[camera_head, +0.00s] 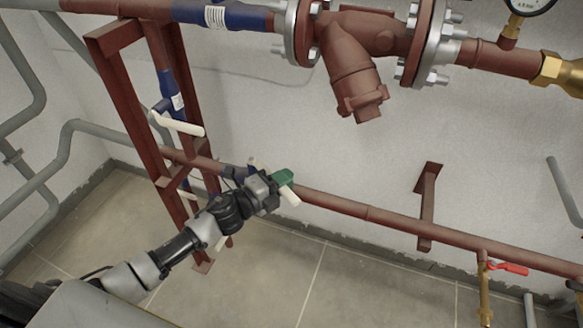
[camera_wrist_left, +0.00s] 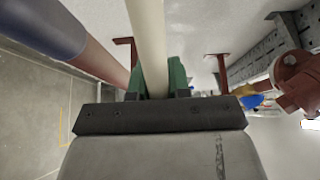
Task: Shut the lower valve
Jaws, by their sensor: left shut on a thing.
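The lower valve (camera_head: 238,173) is a blue body on the lower red pipe, partly hidden behind my left gripper. Its cream handle (camera_head: 290,196) sticks out past the gripper, down and to the right, at an angle to the pipe. My left gripper (camera_head: 282,180), with green fingers, is shut around this handle. In the left wrist view the handle (camera_wrist_left: 148,45) passes between the green fingers (camera_wrist_left: 155,77), and the blue and red pipe (camera_wrist_left: 85,50) runs obliquely on the left. My right gripper is not in view.
A red steel frame (camera_head: 120,95) stands left of the valve, with another cream handle (camera_head: 178,124) by a vertical blue pipe section. A large red flanged fitting (camera_head: 355,70) hangs above. A red-handled tap (camera_head: 508,268) is at lower right. The tiled floor is open in front.

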